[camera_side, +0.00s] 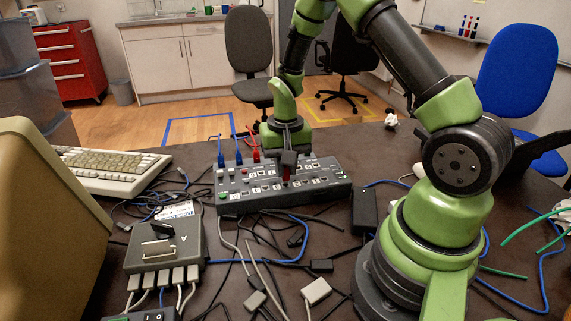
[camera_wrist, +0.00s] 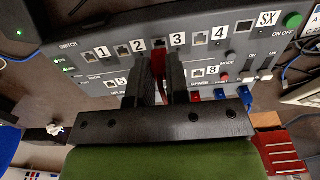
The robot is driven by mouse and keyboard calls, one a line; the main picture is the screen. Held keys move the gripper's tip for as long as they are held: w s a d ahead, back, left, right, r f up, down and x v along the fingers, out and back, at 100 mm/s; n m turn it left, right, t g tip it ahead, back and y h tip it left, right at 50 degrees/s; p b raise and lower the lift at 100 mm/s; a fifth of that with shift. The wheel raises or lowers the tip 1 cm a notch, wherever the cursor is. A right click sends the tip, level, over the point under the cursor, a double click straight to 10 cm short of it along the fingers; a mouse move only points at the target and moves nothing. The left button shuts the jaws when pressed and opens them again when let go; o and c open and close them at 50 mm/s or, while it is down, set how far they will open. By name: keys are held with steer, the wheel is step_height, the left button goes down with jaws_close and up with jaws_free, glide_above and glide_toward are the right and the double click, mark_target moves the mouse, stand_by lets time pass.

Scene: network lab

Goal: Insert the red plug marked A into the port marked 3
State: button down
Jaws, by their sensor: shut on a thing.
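My gripper (camera_side: 288,160) is over the grey switch box (camera_side: 290,203), its fingers pointing down at the panel. In the wrist view, my gripper (camera_wrist: 161,72) is shut on a red plug (camera_wrist: 158,63); a bit of the red plug (camera_side: 286,173) also shows below the fingers in the side view. No letter A can be read on it. In the wrist view the label 3 (camera_wrist: 177,39) is just right of the plug's tip.
Two blue plugs (camera_side: 220,161) (camera_side: 238,158) and another red plug (camera_side: 256,156) with cables stand in the box's back row. A smaller grey box (camera_side: 163,246) is at front left. Loose cables and adapters clutter the table. A keyboard (camera_side: 104,170) lies at left.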

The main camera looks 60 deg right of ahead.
steer(key=shift+f, duration=0.7)
stand_by(0.8)
steer(key=c, duration=1)
jaws_free()
steer(key=shift+c, duration=0.2)
step_height(320, 180, up, 9)
steer(key=shift+f, duration=0.1)
steer(key=shift+r, duration=0.75)
steer(key=s+a+r+n+t+y, duration=0.2)
steer(key=s+a+r+n+t, duration=0.3)
steer(key=s+a+r, duration=0.7)
step_height(320, 180, up, 3)
steer(key=s+t, duration=0.2)
steer(key=shift+s+a, duration=0.15)
steer(key=shift+s, duration=0.15)
